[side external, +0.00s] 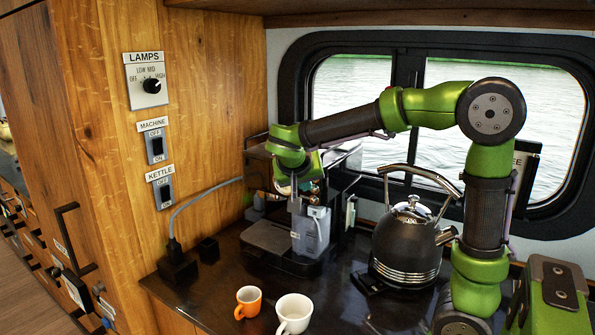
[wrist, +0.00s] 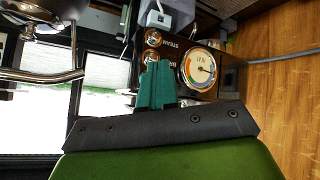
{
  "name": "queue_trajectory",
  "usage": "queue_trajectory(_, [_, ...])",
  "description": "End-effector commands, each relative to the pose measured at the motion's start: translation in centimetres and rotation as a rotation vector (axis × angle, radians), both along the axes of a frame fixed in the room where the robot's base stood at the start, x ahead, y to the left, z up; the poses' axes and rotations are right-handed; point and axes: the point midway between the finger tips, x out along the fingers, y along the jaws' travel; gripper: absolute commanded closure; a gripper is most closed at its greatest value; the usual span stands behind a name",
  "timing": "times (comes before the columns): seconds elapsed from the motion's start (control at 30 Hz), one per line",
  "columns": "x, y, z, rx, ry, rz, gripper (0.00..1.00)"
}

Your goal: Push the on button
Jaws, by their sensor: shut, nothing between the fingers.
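The coffee machine (side external: 268,236) stands on the dark counter against the wood wall. In the wrist view its front panel shows upside down, with a round dial (wrist: 200,69) and two round copper-rimmed buttons. One button (wrist: 153,38) is beside the word STEAM. In the side view my gripper (side external: 296,190) is in front of the machine.
A kettle (side external: 406,245) stands right of the machine, near my arm. An orange cup (side external: 248,302) and a white cup (side external: 293,314) stand at the counter's front. Wall switches for machine (side external: 156,146) and kettle (side external: 164,192) and a lamps knob (side external: 151,86) are at left.

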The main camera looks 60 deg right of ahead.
Motion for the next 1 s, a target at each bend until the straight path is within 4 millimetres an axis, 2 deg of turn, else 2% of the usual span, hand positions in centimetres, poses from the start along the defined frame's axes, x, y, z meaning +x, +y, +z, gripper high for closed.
queue_trajectory(0.3, [0.0, -0.9, 0.0, 0.000, 0.000, 0.000, 1.00])
queue_trajectory(1.0, [0.0, -1.3, 0.0, 0.001, 0.000, -0.002, 1.00])
